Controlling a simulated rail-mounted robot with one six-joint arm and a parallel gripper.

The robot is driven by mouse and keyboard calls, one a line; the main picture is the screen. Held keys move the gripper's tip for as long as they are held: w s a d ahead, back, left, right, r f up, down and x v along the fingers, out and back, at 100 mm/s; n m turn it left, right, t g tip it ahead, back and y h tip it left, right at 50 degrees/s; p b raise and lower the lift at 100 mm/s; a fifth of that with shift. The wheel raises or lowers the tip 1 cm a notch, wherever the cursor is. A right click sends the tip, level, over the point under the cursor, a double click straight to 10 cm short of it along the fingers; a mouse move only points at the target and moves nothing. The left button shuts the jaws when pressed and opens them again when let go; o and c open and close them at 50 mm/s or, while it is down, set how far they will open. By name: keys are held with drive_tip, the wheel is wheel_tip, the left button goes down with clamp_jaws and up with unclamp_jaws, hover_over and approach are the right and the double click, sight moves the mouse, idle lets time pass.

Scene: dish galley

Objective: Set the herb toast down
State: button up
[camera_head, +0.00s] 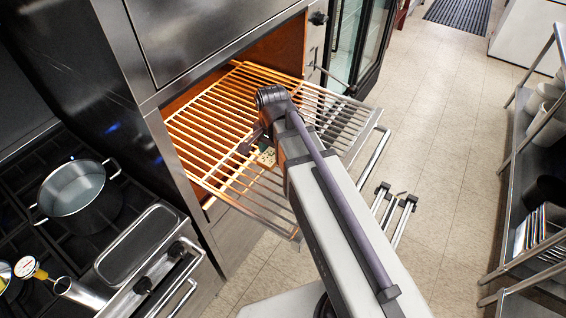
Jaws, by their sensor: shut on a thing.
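The herb toast (266,157) is a small pale piece with green specks, partly hidden behind my arm. My gripper (252,146) is shut on it, over the front part of the wire oven rack (215,112). The rack is pulled part way out of the lit oven. I cannot tell whether the toast touches the rack bars.
The open oven door (368,158) with its handle lies to the right of the rack. A stove with a steel pot (75,190) stands at the left. A shelf unit (520,160) with dishes stands at the right.

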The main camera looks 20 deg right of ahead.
sight(274, 161)
wheel_tip(274, 161, down, 6)
drive_tip(key=b, duration=0.4)
drive_tip(key=shift+r, duration=0.2)
drive_tip(key=shift+r+p, duration=0.3)
drive_tip(key=shift+f, duration=0.25)
drive_tip(key=o, duration=1)
drive_tip(key=shift+r, duration=0.1)
